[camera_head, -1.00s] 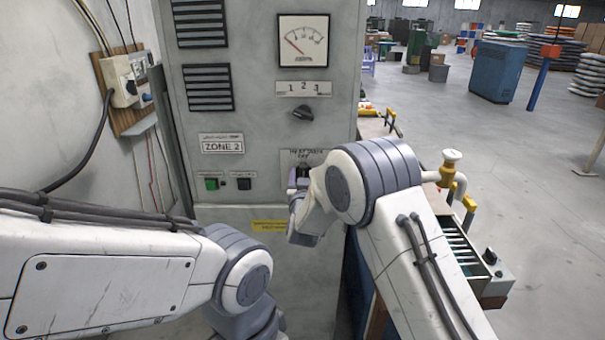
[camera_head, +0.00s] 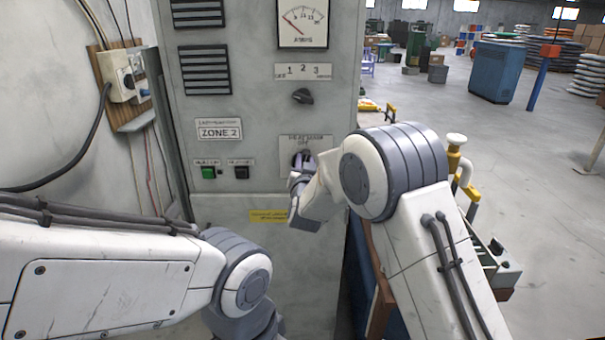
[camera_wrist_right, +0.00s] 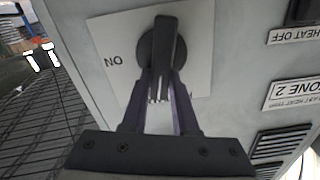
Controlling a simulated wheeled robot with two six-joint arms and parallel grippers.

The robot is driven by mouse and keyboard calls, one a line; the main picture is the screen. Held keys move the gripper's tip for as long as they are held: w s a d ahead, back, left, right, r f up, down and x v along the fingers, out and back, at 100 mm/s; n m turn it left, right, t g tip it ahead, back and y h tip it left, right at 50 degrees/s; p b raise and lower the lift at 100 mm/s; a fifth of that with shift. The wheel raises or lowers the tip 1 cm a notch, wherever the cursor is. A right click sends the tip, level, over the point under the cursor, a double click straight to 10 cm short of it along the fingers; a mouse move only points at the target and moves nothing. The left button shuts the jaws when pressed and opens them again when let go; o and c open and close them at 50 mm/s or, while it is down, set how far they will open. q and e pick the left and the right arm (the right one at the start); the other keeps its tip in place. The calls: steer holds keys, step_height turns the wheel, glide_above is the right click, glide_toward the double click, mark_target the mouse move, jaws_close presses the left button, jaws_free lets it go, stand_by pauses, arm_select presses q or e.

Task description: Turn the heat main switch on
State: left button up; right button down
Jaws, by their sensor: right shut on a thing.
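The heat main switch (camera_head: 299,156) is a dark rotary knob on a pale plate, low on the right of the grey cabinet front. "HEAT MAIN" and "OFF" show above it in the head view. In the right wrist view, the knob (camera_wrist_right: 161,42) has a bar handle upright in the picture, with an upside-down "ON" on the plate to its left. My right gripper (camera_head: 300,166) is at the knob. In the wrist view its fingers (camera_wrist_right: 160,82) are shut on the near end of the handle. My left gripper is out of view; only its arm shows.
The cabinet also carries a gauge (camera_head: 303,22), a numbered selector knob (camera_head: 302,96), a green button (camera_head: 208,172) and a black button (camera_head: 241,172). A wall socket box (camera_head: 120,80) with cables is on the left. Open floor lies to the right.

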steer(key=shift+d+f+m+b, duration=0.35)
steer(key=shift+m+b, duration=2.2)
steer(key=shift+b, duration=1.05)
steer(key=shift+d+f+m+b, duration=0.25)
steer(key=shift+f+m+b, duration=0.2)
steer(key=shift+m+b, duration=2.65)
steer(key=shift+d+f+m+b, duration=0.35)
steer(key=shift+m+b, duration=1.6)
steer(key=shift+b, duration=2.2)
steer(key=c, duration=0.7)
jaws_free()
steer(key=shift+a, duration=0.1)
steer(key=s+b, duration=0.1)
steer(key=s, duration=0.9)
steer(key=shift+s+b, duration=0.25)
steer(key=shift+b, duration=0.1)
